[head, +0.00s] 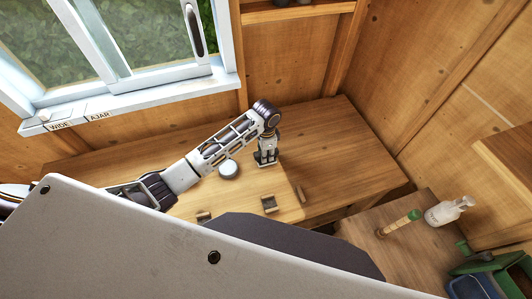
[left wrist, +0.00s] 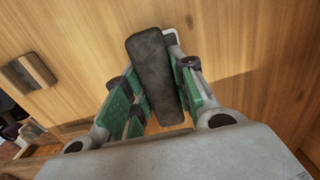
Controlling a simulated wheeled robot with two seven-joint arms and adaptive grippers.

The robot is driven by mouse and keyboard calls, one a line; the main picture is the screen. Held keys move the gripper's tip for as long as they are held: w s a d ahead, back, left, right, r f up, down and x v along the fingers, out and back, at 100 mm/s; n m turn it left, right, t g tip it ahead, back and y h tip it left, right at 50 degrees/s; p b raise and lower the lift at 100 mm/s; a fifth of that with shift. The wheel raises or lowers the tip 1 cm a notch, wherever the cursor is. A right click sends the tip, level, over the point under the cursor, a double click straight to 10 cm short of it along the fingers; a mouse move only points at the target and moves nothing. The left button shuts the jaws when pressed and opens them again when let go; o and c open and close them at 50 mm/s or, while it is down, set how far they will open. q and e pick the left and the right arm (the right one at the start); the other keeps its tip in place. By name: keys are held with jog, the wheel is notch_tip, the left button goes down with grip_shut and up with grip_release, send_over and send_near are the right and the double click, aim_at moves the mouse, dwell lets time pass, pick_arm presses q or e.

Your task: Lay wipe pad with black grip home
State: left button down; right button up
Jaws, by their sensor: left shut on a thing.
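The wipe pad's black grip (left wrist: 152,72) is an elongated dark bar between the green finger pads of my left gripper (left wrist: 155,85) in the left wrist view. A small pale edge of the pad (left wrist: 172,38) shows beside it; the rest is hidden. My left gripper (head: 265,160) is shut on this grip. In the head view it points down close over the wooden bench (head: 335,150), and the wipe pad is mostly hidden there. I cannot tell whether the pad touches the bench top. My right gripper is not in view.
A round pale disc (head: 228,170) sits left of the gripper. The bench right of the gripper is clear.

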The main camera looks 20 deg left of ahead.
pick_arm(q)
jog(key=shift+f, duration=0.1)
jog(key=c, duration=1.1)
grip_release()
notch_tip(320, 180, up, 12)
dwell(0.5)
